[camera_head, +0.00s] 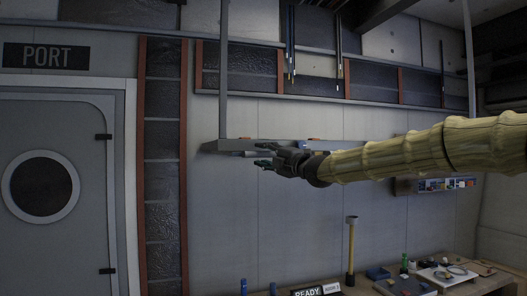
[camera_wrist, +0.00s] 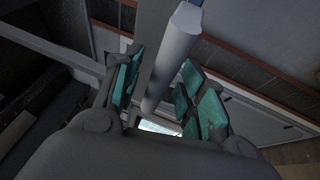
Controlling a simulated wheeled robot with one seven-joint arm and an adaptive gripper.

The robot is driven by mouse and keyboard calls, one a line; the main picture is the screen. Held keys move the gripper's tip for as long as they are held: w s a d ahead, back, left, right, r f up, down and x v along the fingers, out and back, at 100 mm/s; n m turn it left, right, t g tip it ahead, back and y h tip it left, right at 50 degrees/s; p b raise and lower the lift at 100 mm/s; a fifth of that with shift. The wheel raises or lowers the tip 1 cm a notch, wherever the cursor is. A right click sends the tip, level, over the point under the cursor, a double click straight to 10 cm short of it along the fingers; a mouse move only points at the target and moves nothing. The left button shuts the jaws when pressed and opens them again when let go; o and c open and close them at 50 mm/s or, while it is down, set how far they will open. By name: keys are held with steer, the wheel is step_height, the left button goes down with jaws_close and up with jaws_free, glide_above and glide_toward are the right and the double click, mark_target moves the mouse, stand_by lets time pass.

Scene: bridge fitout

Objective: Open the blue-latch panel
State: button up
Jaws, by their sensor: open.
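My gripper (camera_head: 268,156) is at the end of my outstretched arm, just in front of and below the long grey overhead ledge (camera_head: 222,146) in the head view. In the wrist view my gripper (camera_wrist: 162,98) is open, with teal pads on both sides. A grey rounded bar (camera_wrist: 172,55) runs between the fingers. I cannot tell whether a pad touches it. A small blue piece (camera_wrist: 196,3) shows at the bar's far end, cut by the picture edge. A small blue patch also shows at the ledge (camera_head: 303,144). No panel with a blue latch can be clearly made out.
A grey door with a round window (camera_head: 85,190) stands left under a PORT sign (camera_head: 46,56). Vertical posts hang to the ledge.

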steer(key=shift+w+a, duration=0.25)
steer(key=shift+a, duration=0.05)
jaws_close()
steer(key=shift+f, duration=0.1)
